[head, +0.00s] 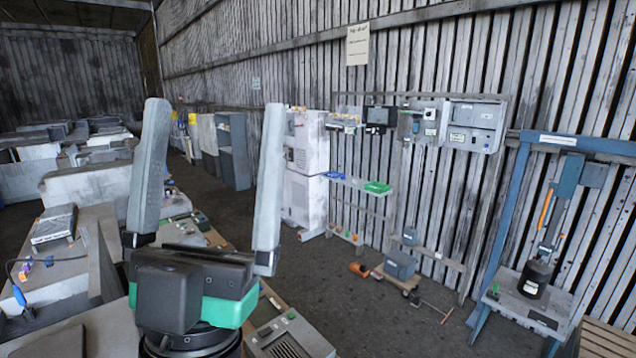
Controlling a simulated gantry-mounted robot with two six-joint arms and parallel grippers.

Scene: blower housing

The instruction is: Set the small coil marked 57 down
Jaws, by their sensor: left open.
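My left gripper (216,112) fills the left foreground, raised, with its two long grey fingers pointing up and spread wide apart. Nothing sits between the fingers; only the background shows through the gap. Its dark body has a green band. I cannot make out a small coil marked 57 anywhere in this view. My right gripper is not in view.
A bench with several small parts runs behind my left gripper. A grey device (54,224) lies on the left bench. A blue-framed press stand (536,278) is at the right. A wall shelf holds a green tray (377,187). Open floor lies between.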

